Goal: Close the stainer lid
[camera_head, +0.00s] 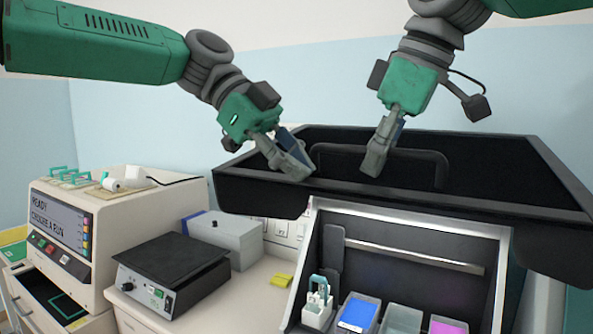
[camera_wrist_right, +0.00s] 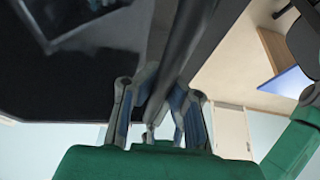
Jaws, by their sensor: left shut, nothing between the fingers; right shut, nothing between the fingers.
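The stainer lid (camera_head: 400,207) is black and stands raised over the open stainer (camera_head: 425,284). A bar handle (camera_head: 425,154) arches across the lid. My left gripper (camera_head: 296,168) is shut and empty at the lid's left part, left of the handle. My right gripper (camera_head: 374,160) is shut and empty in front of the handle's middle part. In the right wrist view, the right gripper (camera_wrist_right: 152,115) is close to a dark bar, with the dark lid (camera_wrist_right: 85,75) behind; whether they touch is unclear.
Inside the stainer are a white slide rack (camera_head: 317,306) with a green handle and several reagent tubs, including a blue one (camera_head: 358,312) and a purple one (camera_head: 448,327). A hotplate (camera_head: 172,268), a grey box (camera_head: 228,236) and a printer-like device (camera_head: 95,225) stand to the left.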

